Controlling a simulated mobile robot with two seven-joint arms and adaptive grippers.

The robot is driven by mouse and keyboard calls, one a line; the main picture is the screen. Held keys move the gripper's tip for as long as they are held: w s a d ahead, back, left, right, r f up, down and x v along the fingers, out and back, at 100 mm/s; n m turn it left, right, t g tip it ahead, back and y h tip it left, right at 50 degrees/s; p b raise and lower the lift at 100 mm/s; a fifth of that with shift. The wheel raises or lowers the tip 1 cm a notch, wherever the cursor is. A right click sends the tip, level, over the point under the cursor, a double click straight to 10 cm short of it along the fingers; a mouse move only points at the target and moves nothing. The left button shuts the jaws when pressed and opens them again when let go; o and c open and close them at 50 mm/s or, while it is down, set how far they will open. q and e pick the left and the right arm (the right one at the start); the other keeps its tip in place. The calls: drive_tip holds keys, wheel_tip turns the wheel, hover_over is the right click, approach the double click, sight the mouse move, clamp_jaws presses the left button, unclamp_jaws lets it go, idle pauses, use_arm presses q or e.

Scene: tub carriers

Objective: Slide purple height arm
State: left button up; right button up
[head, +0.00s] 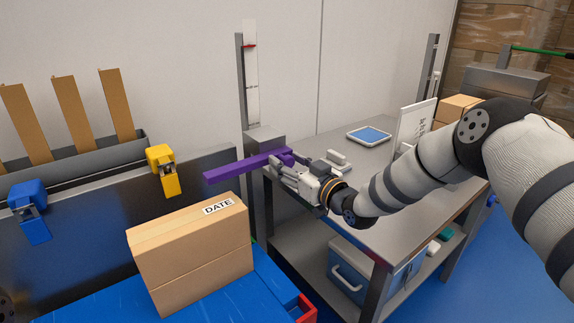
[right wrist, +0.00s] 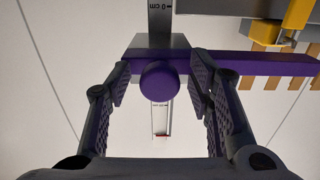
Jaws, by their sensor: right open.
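The purple height arm (head: 237,168) is a long flat bar reaching left from a grey upright post (head: 241,85) with a white scale. In the right wrist view the purple bar (right wrist: 265,64) runs to the right, and its round purple knob (right wrist: 159,81) faces the camera. My right gripper (head: 284,163) is at the bar's post end. In the right wrist view its open fingers (right wrist: 162,92) stand on both sides of the knob, with gaps visible. A red mark (head: 249,46) sits high on the scale. My left gripper is not in view.
A cardboard box labelled DATE (head: 190,250) stands on a blue surface below the bar. A yellow clip (head: 161,170) and a blue clip (head: 30,210) hang on the grey panel at left. A metal table (head: 385,210) holds a blue-topped scale (head: 369,135).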

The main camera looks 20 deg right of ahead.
drive_tip(key=shift+w+r, duration=0.1)
clamp_jaws()
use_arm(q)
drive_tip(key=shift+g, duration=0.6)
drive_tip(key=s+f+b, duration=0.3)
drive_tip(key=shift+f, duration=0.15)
use_arm(e)
wheel_tip(320, 180, down, 8)
unclamp_jaws()
drive_tip(key=shift+r, duration=0.15)
drive_tip(key=v, duration=1.2)
